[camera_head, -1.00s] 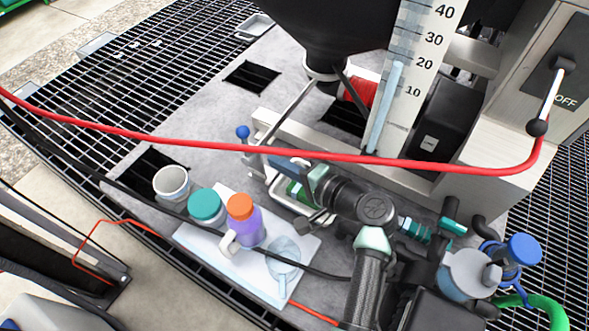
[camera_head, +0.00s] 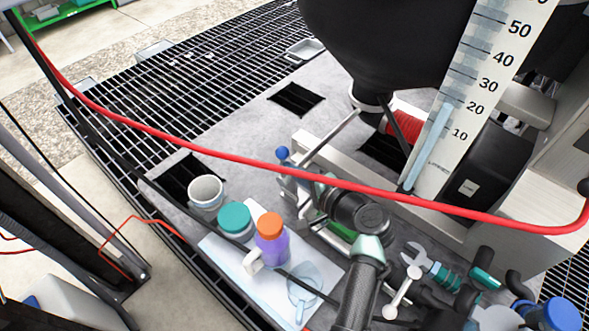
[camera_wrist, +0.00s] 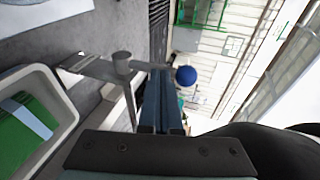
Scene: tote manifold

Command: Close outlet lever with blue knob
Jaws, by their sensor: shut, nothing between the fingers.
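The outlet lever's blue knob (camera_head: 282,153) stands at the near end of the pale beam, left of the funnel's outlet. In the wrist view the blue knob (camera_wrist: 186,75) is at the end of a thin metal lever (camera_wrist: 148,66) that runs from a grey round pivot (camera_wrist: 122,62). My gripper (camera_wrist: 160,78) is shut and empty, its blue-grey fingers pointing up the picture with their tips close beside the lever. I cannot tell whether they touch it. In the head view my gripper is partly hidden by the red hose and my wrist.
A red hose (camera_head: 240,163) crosses in front of the lever. A white cup (camera_head: 206,190), a teal-lidded jar (camera_head: 234,220) and an orange-capped purple bottle (camera_head: 271,240) stand at the left front. A wrench (camera_head: 404,282) lies right of my arm. A green item (camera_wrist: 22,135) sits in a tray.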

